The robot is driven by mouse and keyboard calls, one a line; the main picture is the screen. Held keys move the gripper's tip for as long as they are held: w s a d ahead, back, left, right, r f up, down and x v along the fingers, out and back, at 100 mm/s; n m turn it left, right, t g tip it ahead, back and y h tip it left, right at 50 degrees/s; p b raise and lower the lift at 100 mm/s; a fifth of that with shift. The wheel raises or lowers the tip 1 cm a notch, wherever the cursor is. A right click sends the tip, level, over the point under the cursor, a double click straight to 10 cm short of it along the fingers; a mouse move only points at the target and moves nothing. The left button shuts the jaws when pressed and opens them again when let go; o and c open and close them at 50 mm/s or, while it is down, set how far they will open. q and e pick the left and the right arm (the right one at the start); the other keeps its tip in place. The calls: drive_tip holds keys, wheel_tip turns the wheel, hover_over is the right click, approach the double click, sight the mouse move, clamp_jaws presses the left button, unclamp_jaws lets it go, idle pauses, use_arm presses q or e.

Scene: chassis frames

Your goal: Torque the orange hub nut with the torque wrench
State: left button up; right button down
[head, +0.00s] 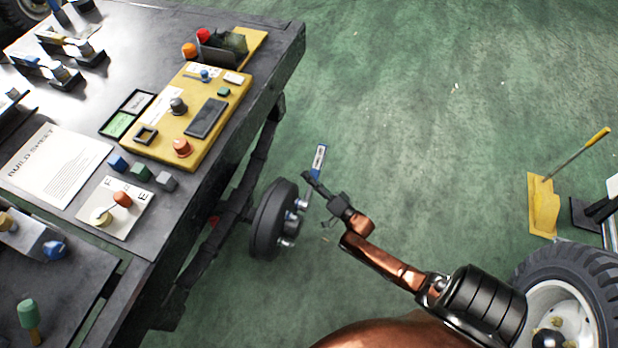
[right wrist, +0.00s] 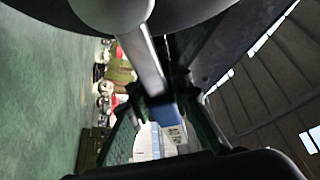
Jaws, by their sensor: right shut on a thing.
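My right gripper (head: 312,182) is shut on the torque wrench (head: 319,158), a bar with a blue and white end. The wrench stands beside the dark round hub (head: 265,222) at the table's side, its lower end close to the silver and bluish fittings (head: 288,242) on the hub's face. I cannot tell whether it sits on a nut. In the right wrist view the silver shaft and blue band of the wrench (right wrist: 172,112) run between the dark fingers. I cannot make out an orange nut on the hub. My left gripper is not in view.
A dark workbench (head: 225,160) at left holds a yellow control board (head: 160,150), a build sheet (head: 55,165) and small parts. A large tyre (head: 590,275) and a yellow dustpan-like piece (head: 543,205) stand at right. Green floor beyond the gripper is clear.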

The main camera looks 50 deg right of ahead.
drive_tip(key=shift+s+a+r+n+t+y, duration=0.2)
drive_tip(key=shift+a+r+n+y, duration=0.2)
drive_tip(key=shift+n, duration=0.3)
drive_tip(key=shift+s+a+r+n+t+y, duration=0.1)
drive_tip(key=shift+a+r+n+t+y, duration=0.15)
drive_tip(key=shift+r+n, duration=0.35)
drive_tip(key=shift+f, duration=0.1)
drive_tip(key=shift+s+d, duration=0.3)
drive_tip(key=shift+s, duration=0.4)
drive_tip(key=shift+s+d, duration=0.3)
drive_tip(key=shift+s, duration=0.35)
drive_tip(key=shift+s+d+p, duration=0.15)
drive_tip(key=shift+s+d, duration=0.15)
drive_tip(key=shift+s, duration=0.45)
drive_tip(key=shift+s+d+p, duration=0.15)
drive_tip(key=shift+s+d, duration=0.2)
drive_tip(key=shift+s, duration=0.45)
drive_tip(key=shift+s+d+p, duration=0.15)
drive_tip(key=shift+s+d, duration=0.15)
drive_tip(key=shift+s, duration=0.45)
